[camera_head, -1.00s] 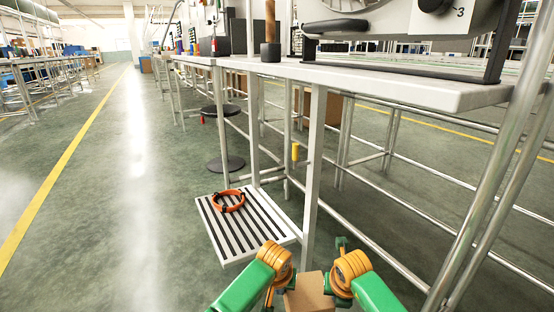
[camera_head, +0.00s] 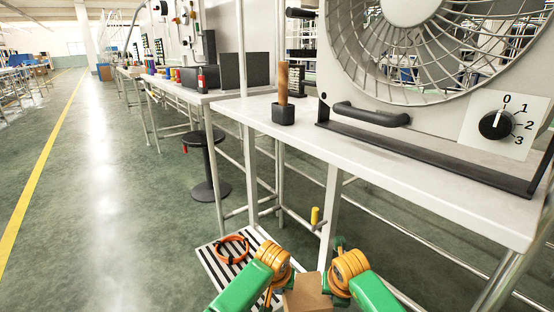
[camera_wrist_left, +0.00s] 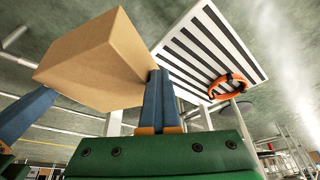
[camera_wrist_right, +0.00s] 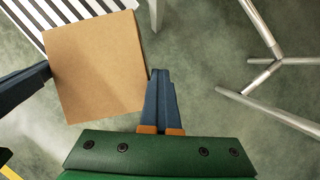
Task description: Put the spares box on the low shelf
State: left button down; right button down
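The spares box, a plain brown carton (camera_head: 308,293), is at the bottom of the head view between my two grippers. My left gripper (camera_wrist_left: 161,82) has its fingers together, with their side against the box (camera_wrist_left: 95,62). My right gripper (camera_wrist_right: 160,82) also has its fingers together, beside the box (camera_wrist_right: 95,65). The box appears held up between the two grippers; contact on the right is hard to tell. A low black-and-white striped shelf (camera_head: 211,264) lies beyond the box, apart from it. It also shows in the left wrist view (camera_wrist_left: 187,52).
An orange ring (camera_head: 246,242) with dark clips lies on the striped shelf. A white table (camera_head: 400,165) stands above and to the right, carrying a large fan (camera_head: 430,60) and a dark holder (camera_head: 283,114). A stool (camera_head: 205,165) stands behind. The floor at left is clear.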

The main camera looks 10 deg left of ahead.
aim_at(255, 103)
jog(key=i+j+z, duration=0.15)
jog(key=j+z, duration=0.25)
jog(key=j, duration=1)
jog(key=j+z, duration=0.45)
jog(key=j, duration=1)
